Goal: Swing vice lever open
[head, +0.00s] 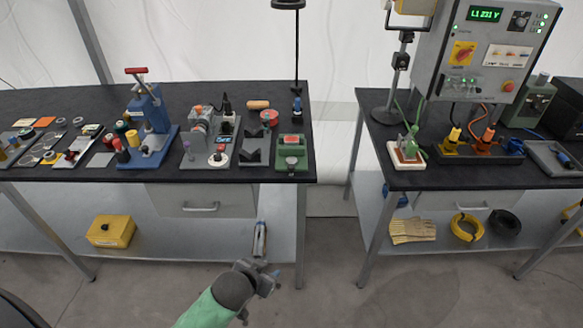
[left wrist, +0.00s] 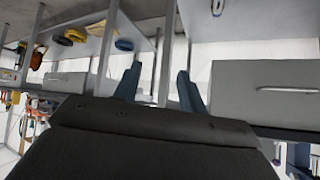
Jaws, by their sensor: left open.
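I cannot clearly make out a vice or its lever. A green block-shaped device with a grey round part (head: 291,163) stands at the right end of the left bench. A larger green machine (head: 532,103) stands at the back of the right bench; either could be the vice, but I cannot tell. My left gripper (head: 268,276) is low in front of the left bench, below the bench top and apart from everything on it. In the left wrist view its two fingers (left wrist: 158,88) are spread with nothing between them. My right gripper is not in view.
The left bench (head: 60,98) holds a blue press (head: 151,120) with a red handle. Below are a drawer (head: 200,201) and a yellow box (head: 111,231). A gap separates the benches.

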